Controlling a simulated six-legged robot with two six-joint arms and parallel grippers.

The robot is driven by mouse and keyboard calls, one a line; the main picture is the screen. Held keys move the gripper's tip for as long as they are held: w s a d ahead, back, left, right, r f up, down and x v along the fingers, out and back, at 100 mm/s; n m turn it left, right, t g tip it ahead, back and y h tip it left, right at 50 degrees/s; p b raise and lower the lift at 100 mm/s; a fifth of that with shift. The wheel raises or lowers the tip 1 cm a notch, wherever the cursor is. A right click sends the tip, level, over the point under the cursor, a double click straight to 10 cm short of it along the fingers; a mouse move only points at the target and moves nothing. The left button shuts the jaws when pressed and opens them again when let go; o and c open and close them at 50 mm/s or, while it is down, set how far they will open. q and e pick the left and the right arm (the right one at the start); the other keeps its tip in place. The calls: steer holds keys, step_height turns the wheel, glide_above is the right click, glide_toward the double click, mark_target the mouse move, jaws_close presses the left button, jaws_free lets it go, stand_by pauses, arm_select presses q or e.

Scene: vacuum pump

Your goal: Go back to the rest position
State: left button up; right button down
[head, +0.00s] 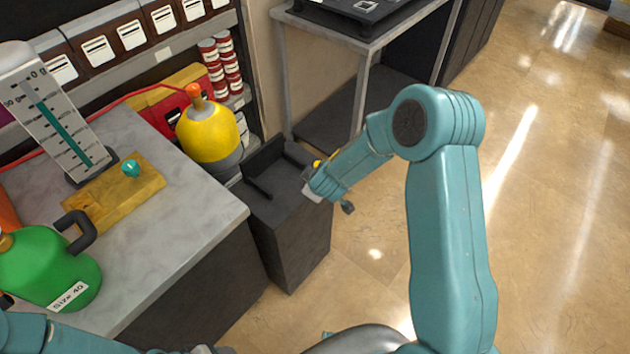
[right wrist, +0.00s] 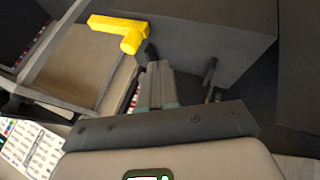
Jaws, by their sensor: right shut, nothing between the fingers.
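My right arm rises at the right of the head view and bends over to the left. Its right gripper (head: 316,187) hangs beside the dark box (head: 287,225) and is shut and empty. In the right wrist view the gripper (right wrist: 156,72) points towards a grey block face. A yellow L-shaped piece (right wrist: 126,31) shows just beyond it there; I cannot tell what it is fixed to. A piece of my left arm shows at the bottom left of the head view, but its gripper is out of sight.
A shelf stands behind. A grey table (head: 360,40) is at the back. The shiny floor at right is clear.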

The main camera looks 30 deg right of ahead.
steer(key=shift+v, duration=0.8)
steer(key=shift+f, duration=0.1)
steer(key=shift+a, duration=0.1)
steer(key=s+a+f+n+g+y, duration=0.2)
steer(key=s+a+f+g, duration=0.1)
steer(key=s+a+f, duration=0.5)
steer(key=s+a+f+m+g+y, duration=0.1)
steer(key=s+a+m, duration=0.3)
steer(key=s, duration=0.4)
steer(key=s+a+f+m+g+y, duration=0.2)
steer(key=s+a+m+y, duration=0.1)
steer(key=s, duration=0.6)
steer(key=a+m, duration=0.1)
steer(key=m, duration=0.1)
steer(key=shift+s+m+g, duration=0.25)
steer(key=shift+m+g, duration=0.15)
